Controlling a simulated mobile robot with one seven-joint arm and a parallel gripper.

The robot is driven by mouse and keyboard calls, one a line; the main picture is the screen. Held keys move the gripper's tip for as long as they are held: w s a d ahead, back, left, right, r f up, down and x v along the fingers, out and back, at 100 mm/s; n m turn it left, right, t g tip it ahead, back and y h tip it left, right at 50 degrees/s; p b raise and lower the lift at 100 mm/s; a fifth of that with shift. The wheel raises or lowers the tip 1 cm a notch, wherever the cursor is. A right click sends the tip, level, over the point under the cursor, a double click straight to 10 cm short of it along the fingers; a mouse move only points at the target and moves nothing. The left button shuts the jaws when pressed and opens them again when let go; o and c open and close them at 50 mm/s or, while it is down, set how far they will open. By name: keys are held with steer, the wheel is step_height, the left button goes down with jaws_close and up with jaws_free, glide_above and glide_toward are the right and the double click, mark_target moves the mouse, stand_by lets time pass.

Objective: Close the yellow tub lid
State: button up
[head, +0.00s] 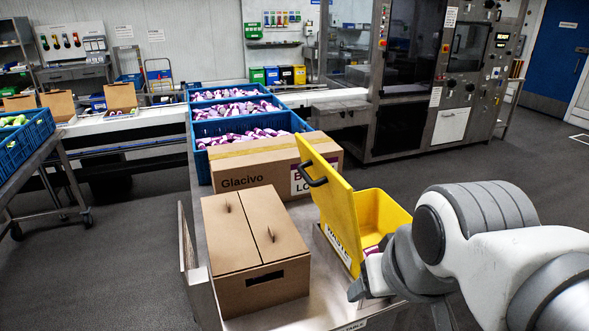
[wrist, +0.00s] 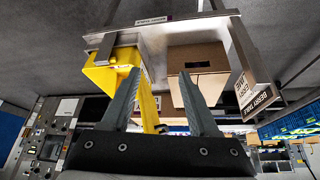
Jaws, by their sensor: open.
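The yellow tub (head: 390,208) stands on the metal table, with a few purple and white pieces showing inside. Its yellow lid (head: 331,205) is open, standing steeply up on the left side of the tub and leaning left. A dark handle (head: 313,181) sticks out from the lid's outer face. In the wrist view the tub (wrist: 103,78) is at upper left and the lid (wrist: 148,103) shows between the fingers. My gripper (wrist: 158,73) is open, with nothing seen held. In the head view my arm hides the tub's near right part.
A closed brown carton (head: 255,240) stands left of the lid. A longer "Glacivo" carton (head: 255,172) lies behind it. Blue crates (head: 292,122) of purple-wrapped lollies stand further back. The metal table (head: 345,307) has a bare strip at the front.

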steer(key=shift+n+g+h, duration=0.4)
steer(key=shift+h, duration=0.2)
steer(key=w+r, duration=0.1)
steer(key=w, duration=0.1)
steer(key=w+a+r, duration=0.1)
steer(key=w, duration=0.2)
steer(key=w+r, duration=0.1)
steer(key=w, duration=0.1)
steer(key=shift+w+a+r+b, duration=0.15)
steer(key=shift+r+b, duration=0.2)
steer(key=shift+b, duration=0.05)
jaws_close()
steer(key=w+a+r+t+h+b, duration=0.1)
steer(key=w+a+h, duration=0.1)
steer(key=w+a, duration=0.7)
steer(key=w+a+r+h+b, duration=0.1)
steer(key=w+a, duration=0.4)
steer(key=w, duration=0.7)
steer(key=w+d+f+p, duration=0.1)
steer(key=w+d+f, duration=0.5)
steer(key=d+f, duration=0.1)
steer(key=shift+n+p, duration=0.3)
